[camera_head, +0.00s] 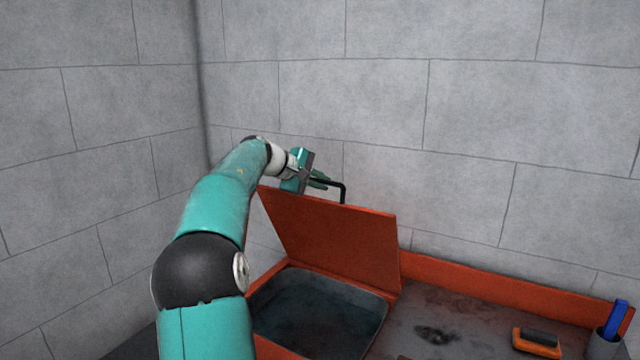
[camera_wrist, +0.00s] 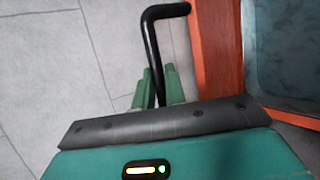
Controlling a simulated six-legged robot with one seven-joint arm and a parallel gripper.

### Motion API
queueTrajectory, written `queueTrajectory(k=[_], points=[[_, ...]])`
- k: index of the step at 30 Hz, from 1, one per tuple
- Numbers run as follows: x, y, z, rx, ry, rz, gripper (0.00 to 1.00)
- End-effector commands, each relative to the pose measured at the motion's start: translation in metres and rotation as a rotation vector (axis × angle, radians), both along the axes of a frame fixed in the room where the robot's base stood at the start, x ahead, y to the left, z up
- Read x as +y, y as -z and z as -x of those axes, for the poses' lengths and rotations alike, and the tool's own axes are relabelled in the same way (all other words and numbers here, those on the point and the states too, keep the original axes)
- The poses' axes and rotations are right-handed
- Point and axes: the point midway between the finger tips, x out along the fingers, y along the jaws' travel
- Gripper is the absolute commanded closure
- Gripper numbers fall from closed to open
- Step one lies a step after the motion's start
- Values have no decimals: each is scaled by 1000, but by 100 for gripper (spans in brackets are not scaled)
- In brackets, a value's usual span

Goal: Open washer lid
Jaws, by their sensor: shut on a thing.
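The orange-red washer lid (camera_head: 335,238) stands raised and tilted up, close to the wall, in the head view. The washer basin (camera_head: 318,312) below it is open and dark inside. A black bent handle (camera_head: 338,183) sticks up from the lid's upper edge. My gripper (camera_head: 318,180) is at this handle, its fingers shut on it. In the wrist view the handle (camera_wrist: 152,50) runs between the green fingers of my gripper (camera_wrist: 158,88). The lid's edge (camera_wrist: 212,60) shows right of the handle. The exact contact on the bar is partly hidden by the fingers.
A grey worktop (camera_head: 460,312) with a dark stain extends right of the basin. An orange brush-like block (camera_head: 537,343) and a grey cup (camera_head: 604,345) with a blue-handled tool (camera_head: 615,318) stand at the right. The block wall (camera_head: 380,100) is close behind the lid.

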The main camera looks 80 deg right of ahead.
Motion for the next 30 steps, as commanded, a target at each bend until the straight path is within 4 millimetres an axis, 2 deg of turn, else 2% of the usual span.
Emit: queueTrajectory(k=[10,11,13,14,23,30], points=[[0,-1,0,0,-1,1,100],[0,-1,0,0,-1,1,82],[0,-1,0,0,-1,1,68],[0,-1,0,0,-1,1,66],[-1,-1,0,0,-1,0,66],[15,-17,-21,-1,-4,2,66]])
